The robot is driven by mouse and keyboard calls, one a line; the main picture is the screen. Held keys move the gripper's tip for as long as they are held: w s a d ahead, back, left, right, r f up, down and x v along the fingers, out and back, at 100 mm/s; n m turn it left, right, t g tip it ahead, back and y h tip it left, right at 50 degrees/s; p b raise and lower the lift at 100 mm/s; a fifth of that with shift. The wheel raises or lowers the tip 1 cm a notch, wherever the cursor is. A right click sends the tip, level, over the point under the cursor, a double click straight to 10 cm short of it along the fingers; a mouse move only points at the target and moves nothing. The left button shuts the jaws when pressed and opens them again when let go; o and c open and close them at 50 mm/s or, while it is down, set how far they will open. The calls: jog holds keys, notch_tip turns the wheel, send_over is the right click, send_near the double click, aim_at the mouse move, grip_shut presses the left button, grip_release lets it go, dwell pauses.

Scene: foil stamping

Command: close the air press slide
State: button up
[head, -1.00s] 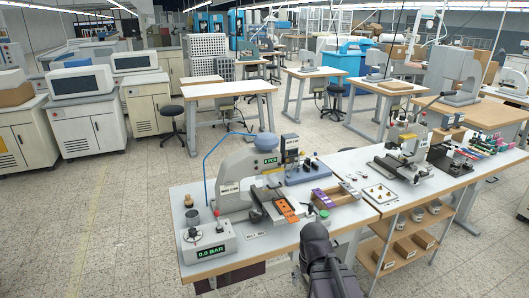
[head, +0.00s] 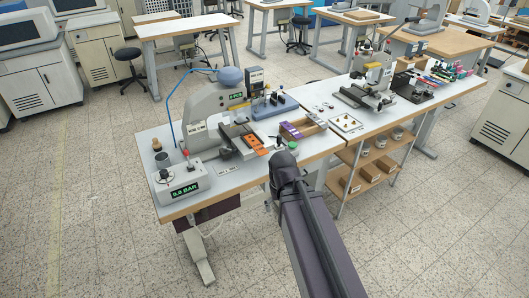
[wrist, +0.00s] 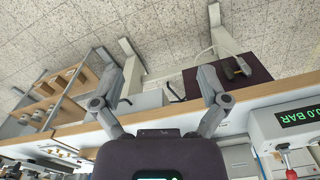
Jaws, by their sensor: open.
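The air press (head: 205,110) stands on the near white-topped table, a grey C-shaped frame with a rounded blue-grey top and a small green display. Its slide (head: 237,139) is at the press's front, with an orange plate (head: 254,145) at its near end. The slide looks drawn out toward the table's front edge. My gripper (wrist: 167,78) is open and empty in the wrist view, its fingers spread near the wooden table edge (wrist: 160,113). The slide is not clear in that view. In the head view my dark arm hides the gripper.
A grey control box (head: 180,183) reading 0.0 BAR stands at the table's left front. A wooden tray with purple pieces (head: 300,127) and a green-topped jar (head: 292,146) lie right of the slide. A second press (head: 372,82) stands on the adjoining table. Tiled floor in front is clear.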

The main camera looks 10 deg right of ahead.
jog(key=shift+w+a+f+b, duration=0.1)
jog(key=shift+w+f+b, duration=0.15)
jog(key=shift+f+b, duration=0.15)
jog(key=c, duration=0.7)
jog(key=shift+w+a+f+t+y+b, duration=0.15)
jog(key=shift+w+f+t+y+b, duration=0.15)
jog(key=shift+f+y+b, duration=0.15)
grip_shut()
jog(key=w+f+m+t+y+b, duration=0.4)
jog(key=w+t+y+b, duration=0.2)
jog(key=w+b, duration=0.35)
jog(key=w+d+r+m+t+h+b, duration=0.1)
jog(key=w+d+r+m+t+b, duration=0.1)
jog(key=w+d+m+t+b, duration=0.4)
jog(key=d+m+t+b, duration=0.4)
jog(key=d, duration=0.3)
jog(key=shift+w+d+r+t+b, duration=0.15)
jog(key=shift+d+r+t+b, duration=0.05)
jog(key=shift+t+b, duration=0.15)
